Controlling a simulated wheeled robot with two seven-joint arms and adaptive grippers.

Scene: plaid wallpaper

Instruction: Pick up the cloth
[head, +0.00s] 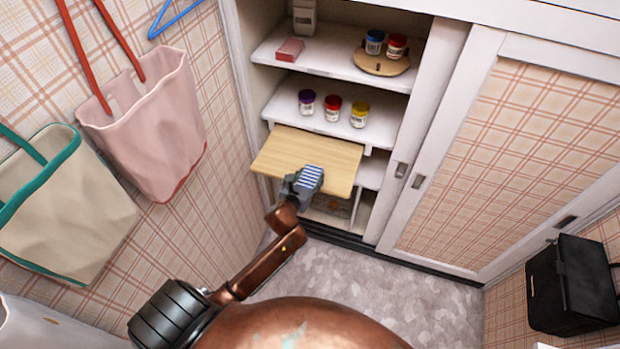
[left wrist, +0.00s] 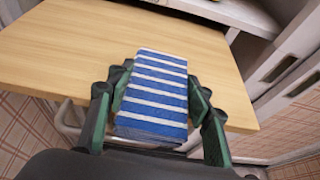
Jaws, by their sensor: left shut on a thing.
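The cloth (left wrist: 155,95) is a folded block with blue and white stripes. My left gripper (left wrist: 158,98) is shut on it, with a finger on each side, in the left wrist view. In the head view the cloth (head: 310,179) shows at the tip of my left gripper (head: 303,184), over the front edge of a light wooden board (head: 300,152). I cannot tell whether the cloth touches the board. My right gripper is in neither view.
The board juts out of an open cabinet. Above it a shelf (head: 285,112) bears several small jars, and a higher shelf holds a round wooden tray (head: 368,66) with jars. Bags hang on the left wall, including a pink one (head: 160,130). A black box (head: 570,285) is at right.

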